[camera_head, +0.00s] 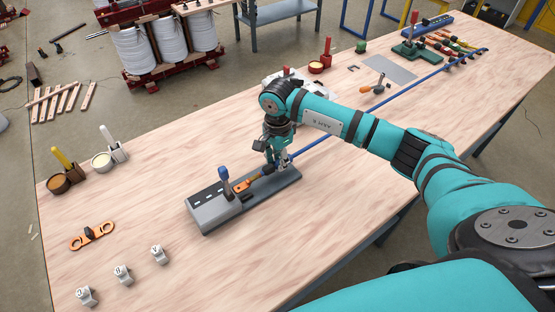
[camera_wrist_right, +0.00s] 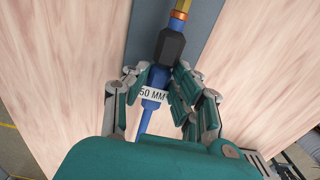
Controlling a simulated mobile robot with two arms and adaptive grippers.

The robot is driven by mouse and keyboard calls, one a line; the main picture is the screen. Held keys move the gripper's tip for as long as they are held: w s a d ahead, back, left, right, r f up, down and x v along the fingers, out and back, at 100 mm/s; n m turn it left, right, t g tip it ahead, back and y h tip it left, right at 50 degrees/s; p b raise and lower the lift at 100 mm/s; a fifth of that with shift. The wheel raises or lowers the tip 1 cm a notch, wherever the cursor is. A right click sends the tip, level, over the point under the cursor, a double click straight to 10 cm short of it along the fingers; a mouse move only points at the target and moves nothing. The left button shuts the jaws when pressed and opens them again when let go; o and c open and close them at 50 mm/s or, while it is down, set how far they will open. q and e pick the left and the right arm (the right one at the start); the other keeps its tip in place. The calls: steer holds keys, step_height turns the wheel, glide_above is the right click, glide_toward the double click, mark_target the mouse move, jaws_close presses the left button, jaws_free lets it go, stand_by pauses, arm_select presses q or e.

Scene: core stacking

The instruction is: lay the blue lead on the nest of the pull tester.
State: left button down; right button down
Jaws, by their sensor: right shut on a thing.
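The blue lead (camera_head: 330,132) runs from my right gripper far back along the table to the upper right. In the wrist view, its blue end (camera_wrist_right: 153,95) has a white "50 MM" label, a black sleeve and a brass-and-orange tip. My right gripper (camera_head: 276,164) is shut on this end, fingers on both sides near the sleeve (camera_wrist_right: 160,78). It is over the grey pull tester (camera_head: 213,211), whose flat bed (camera_wrist_right: 205,22) shows beneath the lead. The orange-tipped end points at the tester's block with the blue-knobbed lever. I cannot tell whether the lead touches the nest. My left gripper is out of view.
An orange two-ring tool (camera_head: 92,235) and several white numbered blocks (camera_head: 122,274) lie front left. Pots with brushes (camera_head: 59,184) stand at the left edge. An orange-handled tool (camera_head: 374,87) and grey mat (camera_head: 390,69) lie farther back. The front middle is clear.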

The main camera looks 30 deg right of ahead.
steer(key=shift+f, duration=0.15)
steer(key=shift+f+b, duration=0.3)
steer(key=shift+b, duration=0.2)
steer(key=shift+f+b, duration=0.55)
steer(key=shift+f, duration=0.1)
steer(key=c, duration=1)
jaws_free()
step_height(320, 180, up, 12)
steer(key=shift+r, duration=0.1)
